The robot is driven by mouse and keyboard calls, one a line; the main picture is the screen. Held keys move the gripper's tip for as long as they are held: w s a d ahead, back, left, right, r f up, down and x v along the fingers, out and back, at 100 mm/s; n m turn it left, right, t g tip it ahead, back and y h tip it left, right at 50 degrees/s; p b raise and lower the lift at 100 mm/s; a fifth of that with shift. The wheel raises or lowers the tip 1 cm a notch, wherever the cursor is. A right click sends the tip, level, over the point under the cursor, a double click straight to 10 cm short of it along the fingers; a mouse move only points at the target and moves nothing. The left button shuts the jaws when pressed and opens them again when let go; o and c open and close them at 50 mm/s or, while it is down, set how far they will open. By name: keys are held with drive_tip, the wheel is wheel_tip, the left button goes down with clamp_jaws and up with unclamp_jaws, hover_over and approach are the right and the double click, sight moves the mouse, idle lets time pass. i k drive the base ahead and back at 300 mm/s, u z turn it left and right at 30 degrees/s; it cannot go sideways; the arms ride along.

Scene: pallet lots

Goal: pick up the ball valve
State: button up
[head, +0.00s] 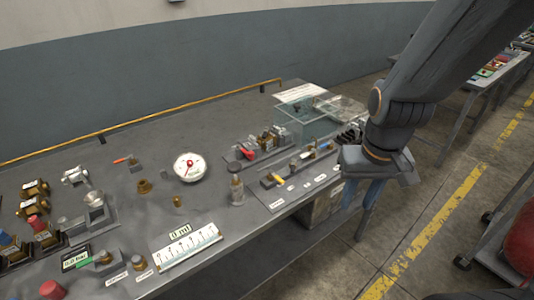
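A small grey valve with an orange-red lever (133,162) lies on the bench at the centre left, near the round dial; it looks like the ball valve. Another fitting with a red handle (248,153) sits on a plate farther right, too small to identify surely. My gripper (361,197) hangs at the right, past the bench's right end, with its blue fingers pointing down. The fingers are apart and nothing shows between them. It is far to the right of the orange-levered valve and touches nothing that I can see.
A white round dial (190,167), brass fittings (145,187), a scale block (188,247) and a glass jar (237,190) stand around the valve. Clear bins (340,108) stand at the bench's right end. A yellow rail (150,120) runs along the back.

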sight(271, 139)
drive_tip(key=z, duration=0.35)
drive_tip(key=i, duration=1.25)
drive_tip(key=u, duration=0.55)
